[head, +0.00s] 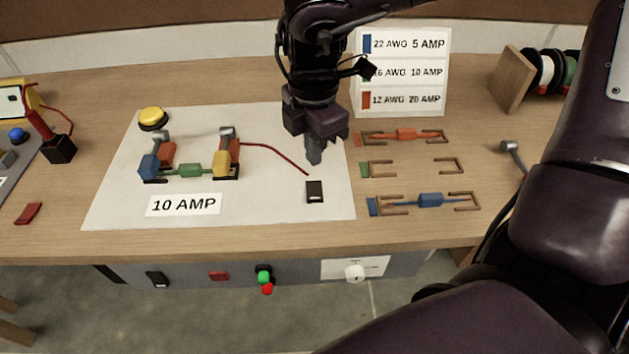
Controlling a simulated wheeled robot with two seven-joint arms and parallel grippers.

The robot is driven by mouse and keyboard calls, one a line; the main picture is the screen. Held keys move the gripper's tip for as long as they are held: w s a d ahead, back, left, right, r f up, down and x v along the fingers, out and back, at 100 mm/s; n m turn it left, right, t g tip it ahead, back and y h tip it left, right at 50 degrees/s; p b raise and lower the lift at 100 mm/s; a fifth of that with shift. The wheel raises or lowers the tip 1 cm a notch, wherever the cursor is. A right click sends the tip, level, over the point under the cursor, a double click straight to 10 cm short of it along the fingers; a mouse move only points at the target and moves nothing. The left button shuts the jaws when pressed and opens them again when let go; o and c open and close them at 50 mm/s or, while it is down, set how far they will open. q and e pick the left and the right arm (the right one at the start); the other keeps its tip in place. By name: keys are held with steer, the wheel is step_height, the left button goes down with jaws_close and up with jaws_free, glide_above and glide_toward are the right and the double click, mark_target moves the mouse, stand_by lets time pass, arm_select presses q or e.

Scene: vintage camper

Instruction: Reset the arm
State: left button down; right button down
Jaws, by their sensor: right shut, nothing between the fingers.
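My right gripper (314,152) points down over the right part of the white mat (270,208), fingers together and empty. It is just behind a small black block (314,191) that lies on the mat; I cannot tell its exact height. A red wire (272,151) runs from the fixture towards the block. The fixture on the mat holds a green piece (190,171) between a blue block (149,167) and a yellow block (221,164). My left gripper is not in view.
A "10 AMP" label (184,205) lies on the mat, with a yellow button (152,118) behind. Right of the mat are brackets with a red piece (406,134) and a blue piece (431,200). A wire-gauge sign (402,72) and a spool rack (513,78) stand behind.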

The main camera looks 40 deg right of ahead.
steer(key=shift+r, duration=0.5)
steer(key=shift+r, duration=0.1)
